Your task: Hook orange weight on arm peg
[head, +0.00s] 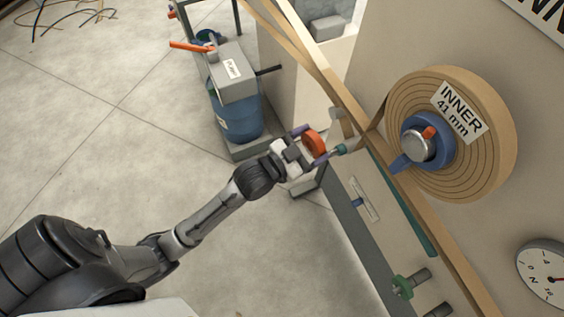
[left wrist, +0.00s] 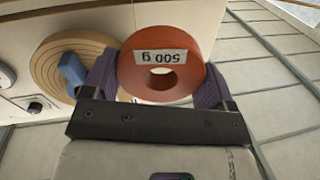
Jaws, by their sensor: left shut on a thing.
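The orange weight (head: 313,142) is a thick ring held between the purple fingers of my left gripper (head: 308,146). In the left wrist view the weight (left wrist: 161,81) faces me, with a "500 g" label upside down and a round hole through its middle. The purple fingers (left wrist: 155,90) press on both its sides. In the head view a short peg with a teal and grey tip (head: 341,149) is just right of the weight, near the tan strip. I cannot tell whether weight and peg touch. My right gripper is not in view.
A large tan roll labelled "INNER 41 mm" (head: 486,151) with a blue hub sits on the panel at right. A dial (head: 546,272) is below it. A blue drum (head: 236,113) stands behind my gripper. A tan strip runs diagonally past the gripper. The floor at left is open.

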